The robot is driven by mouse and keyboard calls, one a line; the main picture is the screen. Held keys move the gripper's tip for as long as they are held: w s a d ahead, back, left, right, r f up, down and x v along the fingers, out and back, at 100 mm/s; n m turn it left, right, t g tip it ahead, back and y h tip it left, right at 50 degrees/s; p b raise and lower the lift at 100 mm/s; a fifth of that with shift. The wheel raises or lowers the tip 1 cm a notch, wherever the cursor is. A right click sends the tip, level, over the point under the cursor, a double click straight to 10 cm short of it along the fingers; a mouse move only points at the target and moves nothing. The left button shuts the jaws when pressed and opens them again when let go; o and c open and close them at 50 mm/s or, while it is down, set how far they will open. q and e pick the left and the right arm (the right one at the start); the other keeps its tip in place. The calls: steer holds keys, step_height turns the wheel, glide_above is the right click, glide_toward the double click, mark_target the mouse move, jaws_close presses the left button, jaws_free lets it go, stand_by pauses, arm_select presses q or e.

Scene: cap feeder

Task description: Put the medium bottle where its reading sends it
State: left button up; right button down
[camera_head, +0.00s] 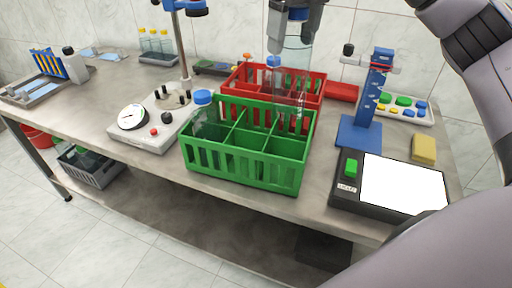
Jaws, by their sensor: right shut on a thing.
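My right gripper (291,18) is at the top centre, shut on the neck of a clear bottle, which I take to be the medium bottle (296,60). The bottle hangs upright, with its lower end over the right back part of the green crate (245,177). I cannot tell whether its base is inside a compartment. A bottle with a blue cap (203,97) stands in the green crate's left back compartment. The red crate (313,84) is behind it, with a blue cap (274,61) and an orange cap (247,56) showing. My left gripper is not in view.
A dial device with a post (148,124) stands left of the green crate. To the right are a blue stand (362,125), a black unit with a blank white screen (402,184) and a yellow sponge (424,148). Yellow-capped bottles (155,44) stand at the back left.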

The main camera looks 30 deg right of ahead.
mark_target(289, 102)
steer(key=shift+w+d+r, duration=0.15)
steer(key=shift+d, duration=0.05)
steer(key=shift+w+d+f, duration=0.1)
steer(key=shift+f, duration=0.1)
step_height(289, 102, down, 14)
steer(key=shift+b, duration=0.85)
step_height(289, 102, down, 6)
steer(key=shift+r, duration=0.25)
steer(key=shift+f, duration=0.2)
jaws_free()
